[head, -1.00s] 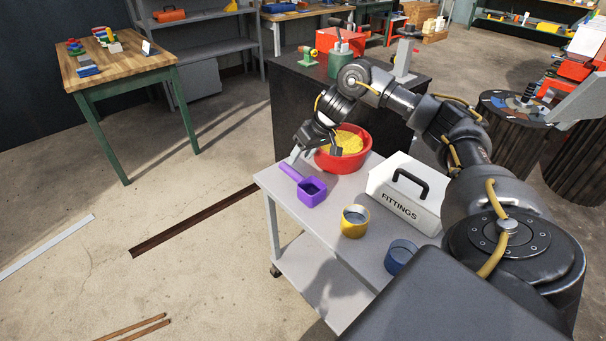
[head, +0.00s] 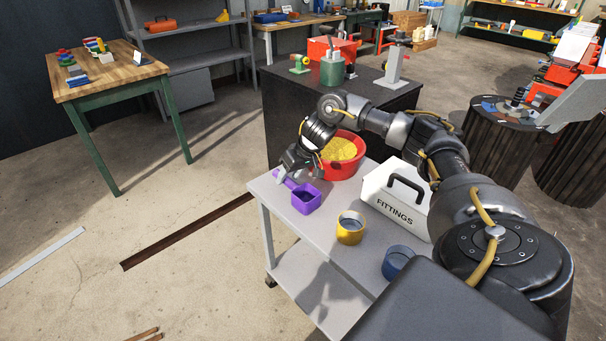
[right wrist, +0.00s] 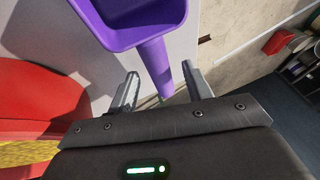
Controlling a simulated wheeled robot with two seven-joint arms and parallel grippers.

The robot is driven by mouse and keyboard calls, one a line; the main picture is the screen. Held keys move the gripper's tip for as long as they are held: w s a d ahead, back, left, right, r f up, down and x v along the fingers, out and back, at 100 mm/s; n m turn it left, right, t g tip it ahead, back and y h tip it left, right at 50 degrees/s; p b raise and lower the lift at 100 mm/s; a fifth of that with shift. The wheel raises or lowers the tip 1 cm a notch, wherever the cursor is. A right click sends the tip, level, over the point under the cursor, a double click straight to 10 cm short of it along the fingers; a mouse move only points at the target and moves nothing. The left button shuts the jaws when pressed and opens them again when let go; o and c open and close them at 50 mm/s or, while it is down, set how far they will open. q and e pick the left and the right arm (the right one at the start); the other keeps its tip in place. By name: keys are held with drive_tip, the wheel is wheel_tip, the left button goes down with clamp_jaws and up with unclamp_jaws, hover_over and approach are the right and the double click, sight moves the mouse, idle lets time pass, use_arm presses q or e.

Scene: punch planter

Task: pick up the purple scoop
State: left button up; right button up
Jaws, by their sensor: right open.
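The purple scoop (head: 307,202) sits on the grey cart top (head: 316,225), near its left edge, with its handle pointing up and left. My right gripper (head: 279,176) is at the handle and partly covers it. In the right wrist view the scoop's bowl (right wrist: 128,36) is at the top and its handle runs down between the two spread fingers. The fingers of the right gripper (right wrist: 163,88) are open, one on each side of the handle, with gaps showing. My left gripper is not in view.
A red bowl (head: 337,172) of yellow grains stands right behind the gripper. A yellow cup (head: 350,232), a blue cup (head: 397,262) and a white FITTINGS box (head: 385,201) stand on the cart. The floor left of the cart is clear near its edge.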

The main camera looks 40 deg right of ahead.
sight(295, 183)
drive_tip(key=shift+x, duration=1.45)
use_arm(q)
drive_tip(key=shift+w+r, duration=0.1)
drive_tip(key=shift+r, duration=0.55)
use_arm(e)
drive_tip(key=shift+c, duration=0.4)
clamp_jaws()
drive_tip(key=shift+r, duration=0.1)
